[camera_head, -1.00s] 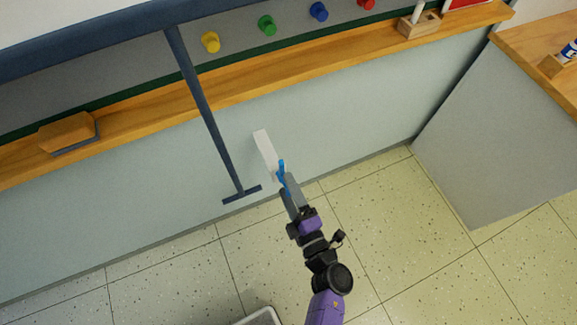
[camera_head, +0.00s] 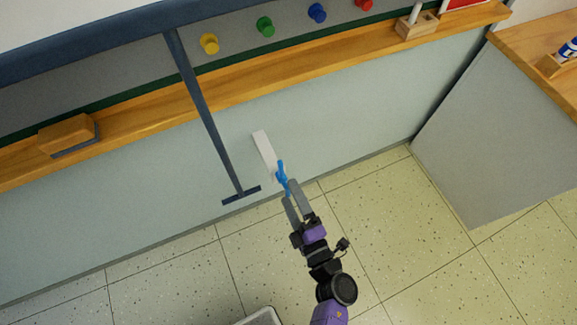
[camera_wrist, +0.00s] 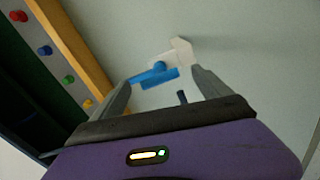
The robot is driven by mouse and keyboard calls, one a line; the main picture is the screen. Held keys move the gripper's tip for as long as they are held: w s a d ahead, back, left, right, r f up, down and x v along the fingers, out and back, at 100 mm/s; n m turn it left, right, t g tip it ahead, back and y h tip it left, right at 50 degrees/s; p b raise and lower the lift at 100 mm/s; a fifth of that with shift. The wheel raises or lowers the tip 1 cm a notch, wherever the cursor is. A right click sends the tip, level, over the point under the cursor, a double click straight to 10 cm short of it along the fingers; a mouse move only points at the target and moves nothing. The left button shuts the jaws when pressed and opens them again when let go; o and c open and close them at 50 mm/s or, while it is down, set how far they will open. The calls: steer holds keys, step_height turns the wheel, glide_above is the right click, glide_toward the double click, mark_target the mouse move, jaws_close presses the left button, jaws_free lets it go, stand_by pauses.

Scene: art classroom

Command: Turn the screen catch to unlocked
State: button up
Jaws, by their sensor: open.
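The screen catch is a blue handle (camera_head: 282,177) on a pale plate (camera_head: 264,148) fixed to the light grey panel below the wooden ledge. In the wrist view my gripper (camera_wrist: 162,88) has one finger on each side of the handle, with nothing clamped. Whether a finger touches the handle cannot be told.
A dark blue T-shaped post (camera_head: 207,115) hangs just left of the catch. The wooden ledge (camera_head: 190,104) above carries an eraser block (camera_head: 66,134). Coloured knobs (camera_head: 265,27) line the board. A grey cabinet side (camera_head: 490,135) stands right.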

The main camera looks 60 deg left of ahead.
steer(key=shift+s+d, duration=0.15)
steer(key=shift+d, duration=1.25)
steer(key=shift+s+d, duration=0.1)
steer(key=shift+d, duration=1.25)
steer(key=shift+w, duration=0.1)
